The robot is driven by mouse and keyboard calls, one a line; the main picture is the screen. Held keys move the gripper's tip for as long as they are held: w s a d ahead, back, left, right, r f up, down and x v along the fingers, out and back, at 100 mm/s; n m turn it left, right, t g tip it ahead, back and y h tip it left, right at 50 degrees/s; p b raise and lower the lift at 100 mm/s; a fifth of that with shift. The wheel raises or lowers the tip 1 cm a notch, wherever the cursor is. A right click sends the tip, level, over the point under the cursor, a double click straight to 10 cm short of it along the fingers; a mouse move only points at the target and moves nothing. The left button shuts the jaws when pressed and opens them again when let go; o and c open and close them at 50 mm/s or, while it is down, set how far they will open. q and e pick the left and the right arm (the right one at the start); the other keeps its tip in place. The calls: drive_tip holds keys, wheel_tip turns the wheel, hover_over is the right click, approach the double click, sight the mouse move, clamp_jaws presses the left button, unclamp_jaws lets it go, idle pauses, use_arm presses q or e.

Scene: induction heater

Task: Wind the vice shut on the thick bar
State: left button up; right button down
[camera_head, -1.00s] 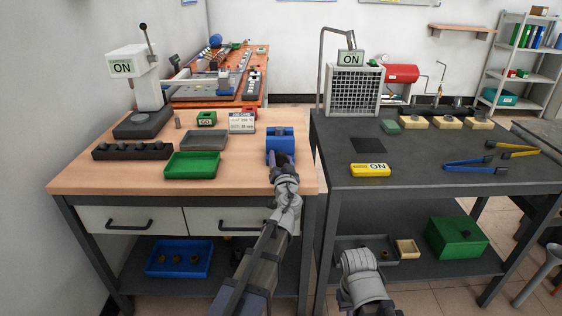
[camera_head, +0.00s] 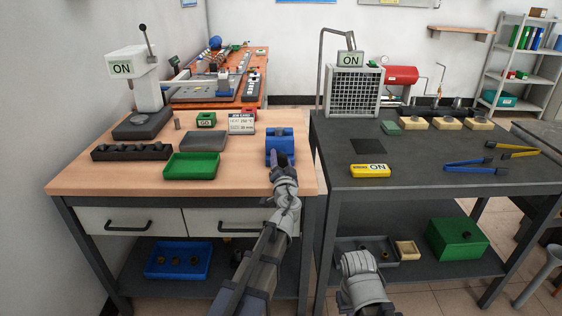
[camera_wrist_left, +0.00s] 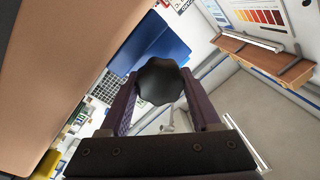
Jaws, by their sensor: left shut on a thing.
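The blue vice (camera_head: 281,136) stands near the right front edge of the wooden bench. My left gripper (camera_head: 278,161) is at the vice's near side. In the left wrist view, its two fingers (camera_wrist_left: 161,90) are shut on a black lobed knob (camera_wrist_left: 158,82), with the blue vice body (camera_wrist_left: 155,44) just beyond it. I cannot make out the thick bar or the gap between the jaws; the gripper and vice body hide that area. My right forearm shows at the bottom of the head view, but its gripper is out of frame.
A green tray (camera_head: 192,166), a grey tray (camera_head: 203,141) and a job card (camera_head: 241,123) lie left of the vice. Bare wood surrounds the vice's left side.

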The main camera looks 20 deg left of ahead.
use_arm(q)
drive_tip(key=o, duration=1.4)
drive_tip(key=shift+c, duration=0.2)
drive_tip(key=shift+s, duration=0.1)
drive_tip(key=v, duration=0.7)
drive_tip(key=shift+s, duration=0.3)
drive_tip(key=shift+d, duration=0.1)
